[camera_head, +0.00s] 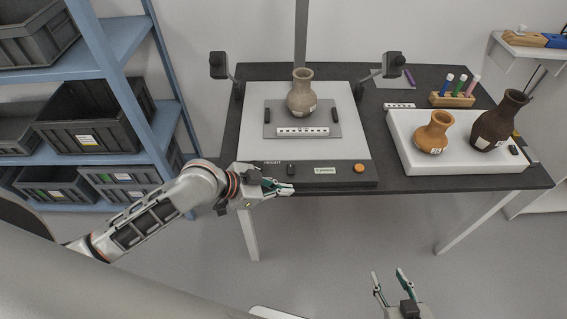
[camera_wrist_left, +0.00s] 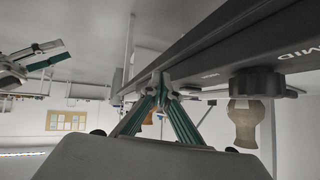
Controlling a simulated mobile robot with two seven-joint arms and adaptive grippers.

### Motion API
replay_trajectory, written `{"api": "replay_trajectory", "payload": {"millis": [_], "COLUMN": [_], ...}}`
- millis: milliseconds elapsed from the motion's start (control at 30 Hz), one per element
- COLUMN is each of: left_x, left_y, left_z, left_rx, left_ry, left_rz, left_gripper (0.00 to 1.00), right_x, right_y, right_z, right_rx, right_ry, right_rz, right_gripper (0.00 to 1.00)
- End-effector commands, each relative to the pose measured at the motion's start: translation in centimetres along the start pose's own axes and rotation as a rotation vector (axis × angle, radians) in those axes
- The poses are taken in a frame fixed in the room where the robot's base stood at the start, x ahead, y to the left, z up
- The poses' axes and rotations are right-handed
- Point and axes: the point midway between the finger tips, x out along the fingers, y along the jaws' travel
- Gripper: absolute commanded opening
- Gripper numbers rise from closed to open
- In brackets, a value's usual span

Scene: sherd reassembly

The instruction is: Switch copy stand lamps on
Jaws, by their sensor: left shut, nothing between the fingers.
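The copy stand has a light baseboard (camera_head: 357,125) and a dark front panel (camera_head: 328,173). A black knob (camera_head: 291,169) and an orange button (camera_head: 359,168) sit on this panel, with a label between them. The lamps are dark heads at the left (camera_head: 219,65) and right (camera_head: 393,63) of the stand; no glow shows on them. My left gripper (camera_head: 292,188) is shut and empty, just in front of and below the knob. In the left wrist view its fingertips (camera_wrist_left: 162,82) meet beside the panel edge, apart from the knob (camera_wrist_left: 257,83). My right gripper (camera_head: 389,274) is open and empty, away from the table.
A brown vase (camera_head: 301,95) stands on the grey board of the stand. A white tray (camera_head: 455,165) at the right holds an orange jug (camera_head: 433,133) and a dark jug (camera_head: 500,122). A tube rack (camera_head: 452,100) stands behind it. Blue shelves (camera_head: 112,45) with crates stand left.

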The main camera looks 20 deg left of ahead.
Motion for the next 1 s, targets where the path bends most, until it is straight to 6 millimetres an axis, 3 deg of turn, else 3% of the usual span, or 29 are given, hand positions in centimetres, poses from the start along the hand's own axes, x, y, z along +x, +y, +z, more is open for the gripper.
{"api": "replay_trajectory", "payload": {"millis": [267,700,1000], "left_x": [-2.2,-9.8,-11.7], "left_y": [-3.0,-8.9,-9.8], "left_z": [-2.7,-6.3,-7.1], "left_rx": [0.083,0.128,0.121], "left_ry": [-0.032,-0.095,-0.097], "left_rz": [0.129,0.292,0.322], "left_gripper": [0.0,0.0,0.0], "right_x": [-0.2,-0.5,-0.5], "right_y": [0.0,0.1,0.1], "right_z": [-0.2,-0.7,-0.8], "right_rx": [0.0,-0.001,-0.001], "right_ry": [-0.001,0.0,0.001], "right_rz": [0.0,0.0,0.0], "right_gripper": [0.4,0.4,0.4]}}
